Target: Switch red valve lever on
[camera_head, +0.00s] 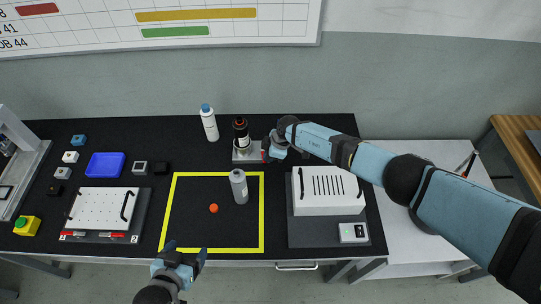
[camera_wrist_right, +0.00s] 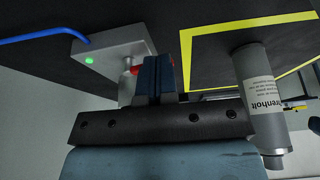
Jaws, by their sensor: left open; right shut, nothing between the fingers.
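The red valve lever (camera_wrist_right: 136,69) sticks out from the side of a light grey box (camera_wrist_right: 112,62) in the right wrist view. A green lamp on the box is lit. In the head view the box (camera_head: 242,157) stands at the back of the black table, with a trace of red at its right end. My right gripper (camera_wrist_right: 158,72) is shut and empty, its fingers right beside the lever; whether they touch it I cannot tell. The right gripper (camera_head: 268,147) partly hides the lever in the head view. My left gripper (camera_head: 179,248) is open and empty at the front edge.
A white case (camera_head: 327,192) stands at right.

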